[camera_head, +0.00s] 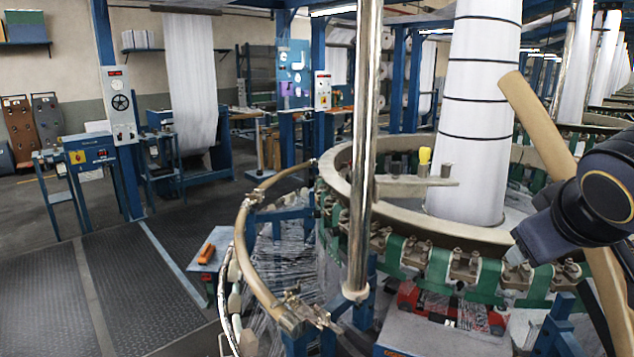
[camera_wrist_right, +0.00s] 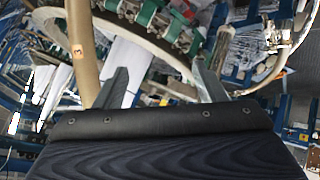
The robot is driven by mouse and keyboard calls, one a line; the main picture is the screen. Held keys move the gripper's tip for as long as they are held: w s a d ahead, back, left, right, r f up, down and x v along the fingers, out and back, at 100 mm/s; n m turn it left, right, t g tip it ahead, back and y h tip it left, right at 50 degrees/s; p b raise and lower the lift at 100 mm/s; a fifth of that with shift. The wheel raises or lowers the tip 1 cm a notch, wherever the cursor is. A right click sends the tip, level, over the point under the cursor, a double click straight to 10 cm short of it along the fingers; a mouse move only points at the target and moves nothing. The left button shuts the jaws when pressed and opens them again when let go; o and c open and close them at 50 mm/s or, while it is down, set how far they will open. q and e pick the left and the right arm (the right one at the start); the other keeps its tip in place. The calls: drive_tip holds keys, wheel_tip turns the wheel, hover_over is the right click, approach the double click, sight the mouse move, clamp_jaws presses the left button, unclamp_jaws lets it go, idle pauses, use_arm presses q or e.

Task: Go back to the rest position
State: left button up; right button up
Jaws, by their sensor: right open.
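My right arm comes in at the right edge of the head view, in front of the circular loom (camera_head: 440,232). The tip of my right gripper (camera_head: 516,266) is partly hidden by the arm's dark body and shows near the loom's green band. In the right wrist view my right gripper (camera_wrist_right: 161,82) has its two grey fingers spread wide with nothing between them. The loom's ring and green shuttle parts (camera_wrist_right: 160,25) lie beyond the fingers. My left gripper is in neither view.
A curved tan rail (camera_head: 545,130) stands close by my right arm. A chrome post (camera_head: 364,150) and white fabric tube (camera_head: 480,110) rise from the loom. A small table holds an orange tool (camera_head: 206,254). The dark floor plates (camera_head: 110,290) at left are clear.

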drive_tip(key=s+a+f+m+g+y, duration=0.1)
drive_tip(key=s+a+f, duration=0.3)
drive_tip(key=f, duration=0.5)
drive_tip(key=s+a+f+m+g+y, duration=0.1)
drive_tip(key=s+a+f+y, duration=0.3)
drive_tip(key=f, duration=0.6)
drive_tip(key=s+a+f+m+y, duration=0.1)
drive_tip(key=s+a+f+y, duration=0.2)
drive_tip(key=f, duration=0.7)
drive_tip(key=shift+s+a+g, duration=0.4)
drive_tip(key=shift+s+a, duration=0.1)
drive_tip(key=shift+s, duration=0.35)
